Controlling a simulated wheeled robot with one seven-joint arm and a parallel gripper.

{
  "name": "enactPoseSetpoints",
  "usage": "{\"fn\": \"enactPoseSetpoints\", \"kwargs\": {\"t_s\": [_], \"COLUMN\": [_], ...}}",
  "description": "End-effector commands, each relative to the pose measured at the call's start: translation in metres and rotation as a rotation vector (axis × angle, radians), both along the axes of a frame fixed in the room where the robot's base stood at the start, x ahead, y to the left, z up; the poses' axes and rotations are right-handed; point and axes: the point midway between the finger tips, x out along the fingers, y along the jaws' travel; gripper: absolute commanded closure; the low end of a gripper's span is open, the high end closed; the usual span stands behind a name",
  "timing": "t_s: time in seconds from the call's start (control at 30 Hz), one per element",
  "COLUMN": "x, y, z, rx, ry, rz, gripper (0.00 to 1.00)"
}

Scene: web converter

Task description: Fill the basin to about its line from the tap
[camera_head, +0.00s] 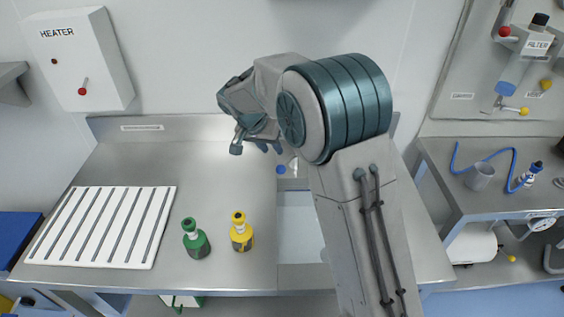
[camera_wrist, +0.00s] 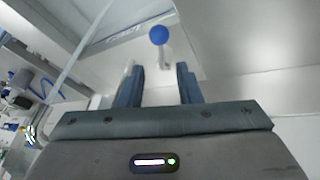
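The blue ball knob (camera_wrist: 158,35) sits on a short pale lever, seen in the wrist view just beyond my fingertips and roughly between them. The knob also shows in the head view (camera_head: 281,169), at the back of the counter just below my gripper (camera_head: 264,146). My gripper (camera_wrist: 160,75) is open, with a clear gap between its two fingers and nothing held. A pale sunken basin (camera_head: 297,225) lies in the counter, partly covered by my arm. Its fill line and water level cannot be made out. The tap's spout is not clearly visible.
A green bottle (camera_head: 195,240) and a yellow bottle (camera_head: 241,232) stand left of the basin. A white slatted rack (camera_head: 103,227) lies further left. The heater box (camera_head: 78,58) hangs on the wall. A grey cup (camera_head: 480,177) and blue hose (camera_head: 512,165) are on the right counter.

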Motion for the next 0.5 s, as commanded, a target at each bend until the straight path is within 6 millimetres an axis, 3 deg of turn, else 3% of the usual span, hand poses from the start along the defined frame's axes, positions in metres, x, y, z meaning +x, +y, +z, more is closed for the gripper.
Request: {"fn": "enactPoseSetpoints", "kwargs": {"t_s": [0.3,0.5], "x": [0.018,0.026], "y": [-0.022,-0.03], "z": [-0.061,-0.084], "rx": [-0.002,0.0], "ry": [0.005,0.002], "rz": [0.0,0.0], "gripper": [0.69,0.69]}}
